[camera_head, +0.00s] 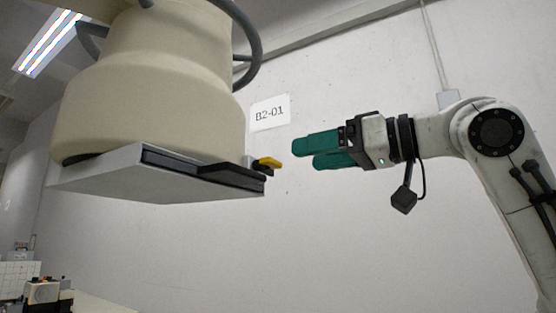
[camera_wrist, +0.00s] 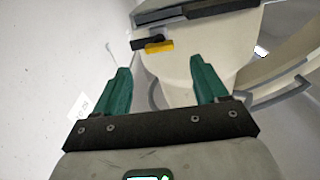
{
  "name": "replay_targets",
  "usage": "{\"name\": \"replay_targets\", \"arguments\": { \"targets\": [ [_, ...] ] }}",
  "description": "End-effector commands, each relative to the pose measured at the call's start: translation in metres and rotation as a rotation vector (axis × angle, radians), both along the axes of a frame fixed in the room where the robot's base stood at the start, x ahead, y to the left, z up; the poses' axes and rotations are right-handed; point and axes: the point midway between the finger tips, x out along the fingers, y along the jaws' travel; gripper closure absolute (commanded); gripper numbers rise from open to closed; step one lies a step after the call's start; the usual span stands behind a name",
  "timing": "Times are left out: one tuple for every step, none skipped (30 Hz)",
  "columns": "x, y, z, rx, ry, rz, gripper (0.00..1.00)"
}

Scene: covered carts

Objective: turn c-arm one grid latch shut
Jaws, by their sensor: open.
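The C-arm head (camera_head: 150,85) is a large cream housing at the upper left of the head view, with a flat grey grid holder (camera_head: 120,172) under it. The small yellow latch (camera_head: 268,162) is at the holder's right end, beside a black piece. In the wrist view the yellow latch (camera_wrist: 160,48) lies ahead of the fingertips, roughly centred between them. My gripper (camera_head: 304,154) has green fingers and points left at the latch, with a gap between. It is open and empty; the wrist view shows its fingers (camera_wrist: 160,66) spread apart.
A paper sign (camera_head: 269,112) marked B2-01 is on the pale wall behind. A dark hose (camera_head: 255,45) curves beside the housing. Small equipment (camera_head: 45,292) stands at the lower left. The space below my gripper looks clear.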

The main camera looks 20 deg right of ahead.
Motion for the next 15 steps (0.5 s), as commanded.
{"name": "replay_targets", "arguments": {
  "targets": [
    [0.008, 0.006, 0.002, 0.000, 0.002, 0.000, 0.28],
    [0.013, 0.009, 0.002, -0.001, 0.002, 0.000, 0.28],
    [0.019, 0.014, 0.001, 0.000, 0.002, 0.001, 0.28],
    [0.023, 0.017, 0.001, -0.001, 0.003, 0.001, 0.28],
    [0.028, 0.020, 0.002, 0.000, 0.001, 0.000, 0.28],
    [0.033, 0.024, 0.001, 0.000, 0.002, 0.000, 0.28],
    [0.037, 0.027, 0.001, 0.000, 0.002, 0.000, 0.28],
    [0.041, 0.029, 0.001, 0.000, 0.001, 0.000, 0.28],
    [0.045, 0.033, 0.001, -0.001, 0.001, 0.000, 0.28],
    [0.048, 0.035, 0.001, -0.001, 0.001, -0.001, 0.28],
    [0.051, 0.037, 0.001, -0.001, 0.001, 0.000, 0.28],
    [0.054, 0.039, 0.001, 0.001, 0.001, 0.000, 0.28],
    [0.056, 0.040, 0.001, 0.001, 0.001, -0.001, 0.28],
    [0.057, 0.041, 0.001, -0.001, 0.001, -0.001, 0.28],
    [0.059, 0.042, 0.000, -0.001, 0.001, -0.001, 0.28]
  ]
}}
